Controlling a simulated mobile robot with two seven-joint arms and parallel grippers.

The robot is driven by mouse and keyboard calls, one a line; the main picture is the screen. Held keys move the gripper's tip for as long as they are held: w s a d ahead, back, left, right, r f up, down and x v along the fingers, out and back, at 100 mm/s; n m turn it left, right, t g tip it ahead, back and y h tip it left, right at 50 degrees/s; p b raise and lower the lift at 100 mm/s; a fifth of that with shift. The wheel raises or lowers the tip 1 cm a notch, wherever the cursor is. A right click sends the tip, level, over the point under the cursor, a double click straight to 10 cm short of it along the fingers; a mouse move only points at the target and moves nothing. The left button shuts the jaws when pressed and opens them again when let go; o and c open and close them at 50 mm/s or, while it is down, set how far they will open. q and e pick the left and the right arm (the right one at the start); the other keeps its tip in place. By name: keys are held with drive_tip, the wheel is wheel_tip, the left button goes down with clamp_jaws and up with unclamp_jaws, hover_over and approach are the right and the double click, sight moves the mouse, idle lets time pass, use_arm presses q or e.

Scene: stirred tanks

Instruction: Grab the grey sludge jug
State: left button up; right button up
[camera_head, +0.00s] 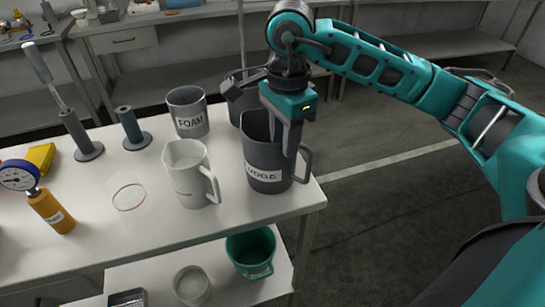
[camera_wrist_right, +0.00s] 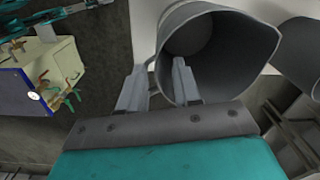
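The grey sludge jug (camera_head: 265,158) stands upright near the right end of the white table, its label reading "UDGE" with the start hard to see. Its handle is on the right side. My right gripper (camera_head: 287,135) points down at the jug's right rim. In the right wrist view the gripper (camera_wrist_right: 160,85) is open, its two fingers apart. One finger overlaps the mouth of the jug (camera_wrist_right: 232,50) and the other is outside it, over the floor. I cannot tell whether either finger touches the jug. My left gripper is not in view.
A white jug (camera_head: 190,175) stands left of the sludge jug, and a grey foam jug (camera_head: 188,112) behind it. Another dark jug (camera_head: 236,100) is close behind, partly hidden by my gripper. A green bucket (camera_head: 251,252) sits on the lower shelf. The floor to the right is clear.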

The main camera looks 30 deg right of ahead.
sight(278, 156)
drive_tip(key=shift+w+d+f, duration=0.1)
drive_tip(key=shift+d+f, duration=0.05)
drive_tip(key=shift+f, duration=2.8)
clamp_jaws()
